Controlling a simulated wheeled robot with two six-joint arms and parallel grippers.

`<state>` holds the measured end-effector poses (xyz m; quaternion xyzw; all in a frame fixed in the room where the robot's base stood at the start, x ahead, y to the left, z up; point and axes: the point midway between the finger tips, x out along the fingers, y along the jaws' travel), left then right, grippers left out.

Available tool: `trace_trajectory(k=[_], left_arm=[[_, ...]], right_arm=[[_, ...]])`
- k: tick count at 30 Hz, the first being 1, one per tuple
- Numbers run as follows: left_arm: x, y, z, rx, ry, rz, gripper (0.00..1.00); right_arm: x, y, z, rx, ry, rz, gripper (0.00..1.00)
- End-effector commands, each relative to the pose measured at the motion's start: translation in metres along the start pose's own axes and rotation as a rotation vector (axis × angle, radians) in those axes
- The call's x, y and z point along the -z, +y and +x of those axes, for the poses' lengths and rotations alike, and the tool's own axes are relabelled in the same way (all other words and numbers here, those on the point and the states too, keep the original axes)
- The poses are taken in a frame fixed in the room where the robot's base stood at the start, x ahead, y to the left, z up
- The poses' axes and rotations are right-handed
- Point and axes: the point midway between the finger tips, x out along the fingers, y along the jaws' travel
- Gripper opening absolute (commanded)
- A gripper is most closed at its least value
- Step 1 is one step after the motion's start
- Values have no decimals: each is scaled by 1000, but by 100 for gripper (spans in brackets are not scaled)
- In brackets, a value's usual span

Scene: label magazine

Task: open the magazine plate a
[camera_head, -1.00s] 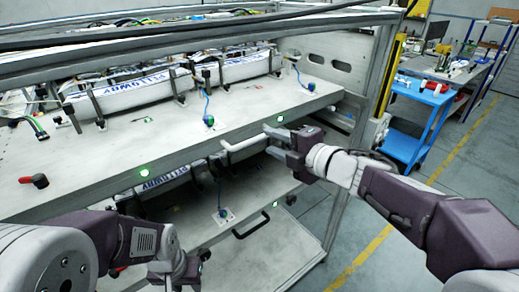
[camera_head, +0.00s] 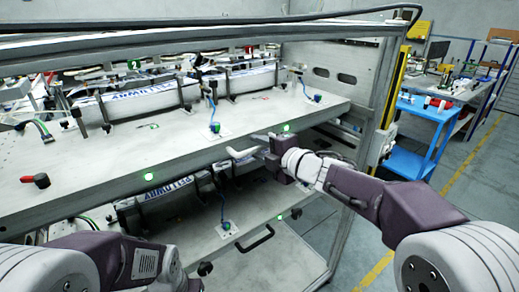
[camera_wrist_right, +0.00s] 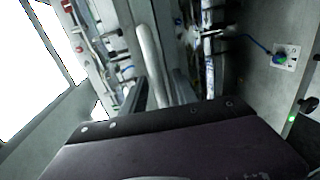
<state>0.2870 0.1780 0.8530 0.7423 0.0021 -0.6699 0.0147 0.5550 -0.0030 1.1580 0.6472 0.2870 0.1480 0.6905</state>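The upper magazine plate (camera_head: 110,160) is a broad grey shelf with a pale bar handle (camera_head: 240,154) on its front edge. I cannot tell which plate is a. My right gripper (camera_head: 262,146) is at the right end of this handle. In the right wrist view the pale handle (camera_wrist_right: 148,55) runs down between the dark fingers (camera_wrist_right: 158,95). Whether they press on it is not clear. A lower plate (camera_head: 245,262) with a black handle (camera_head: 256,238) is beneath. My left gripper (camera_head: 185,268) is low at the left, its fingers mostly hidden.
Cylindrical units, a blue cable on a socket (camera_head: 215,130) and a red-black knob (camera_head: 36,181) are on the upper plate. Green lights (camera_head: 148,177) mark its front edge. A frame post (camera_head: 380,90) and a blue cart (camera_head: 425,110) stand at the right. Floor beyond is free.

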Motion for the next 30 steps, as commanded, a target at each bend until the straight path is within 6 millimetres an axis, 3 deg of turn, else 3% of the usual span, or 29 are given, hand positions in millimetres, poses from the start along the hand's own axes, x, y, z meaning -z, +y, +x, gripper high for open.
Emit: trace_trajectory(k=[5, 9, 30], left_arm=[[0, 0, 0, 0, 0, 0, 36], [0, 0, 0, 0, 0, 0, 36], [0, 0, 0, 0, 0, 0, 36]], right_arm=[[0, 0, 0, 0, 0, 0, 35], [0, 0, 0, 0, 0, 0, 0], [0, 0, 0, 0, -1, 0, 0]])
